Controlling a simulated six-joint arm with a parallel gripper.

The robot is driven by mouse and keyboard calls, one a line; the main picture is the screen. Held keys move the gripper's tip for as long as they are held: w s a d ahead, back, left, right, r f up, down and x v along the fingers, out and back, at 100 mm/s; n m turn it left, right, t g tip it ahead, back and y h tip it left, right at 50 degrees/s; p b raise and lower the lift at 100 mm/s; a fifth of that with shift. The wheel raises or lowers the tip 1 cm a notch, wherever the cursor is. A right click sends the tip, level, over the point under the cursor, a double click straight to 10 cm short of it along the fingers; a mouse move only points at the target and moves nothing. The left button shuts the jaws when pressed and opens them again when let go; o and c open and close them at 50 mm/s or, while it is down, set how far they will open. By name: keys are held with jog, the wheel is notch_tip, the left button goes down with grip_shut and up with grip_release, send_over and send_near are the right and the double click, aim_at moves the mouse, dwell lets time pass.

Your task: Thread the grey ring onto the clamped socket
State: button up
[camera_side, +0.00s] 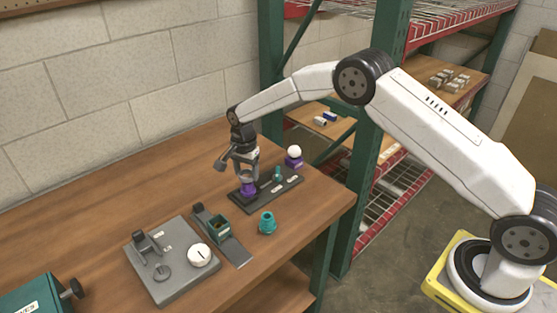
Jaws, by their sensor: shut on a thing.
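My gripper (248,181) points down over the dark tray (276,194). Its fingers are shut on a purple part (248,189) at the left end of this tray. I cannot tell whether the part still touches the tray. A teal, box-like clamp or holder (219,229) stands on a grey strip in front of it. I cannot clearly make out the clamped socket there. A grey round piece (163,272) lies on the grey fixture plate (175,292) at the front. I cannot tell whether it is the grey ring.
A teal stepped part (267,223) stands loose on the wooden table, near its right edge. A white ball on a purple base (294,157) stands behind the tray. A white dial (199,255) sits on the fixture. A teal box with a knob (38,296) is at front left.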

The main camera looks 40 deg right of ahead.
aim_at(248, 182)
jog(key=shift+f, duration=0.15)
jog(key=shift+f, duration=1.2)
jog(key=shift+f, duration=0.55)
dwell(1.4)
jog(key=o, duration=0.4)
grip_shut()
jog(key=shift+f, duration=0.25)
jog(key=shift+s+m, duration=0.1)
jog(key=shift+m, duration=0.2)
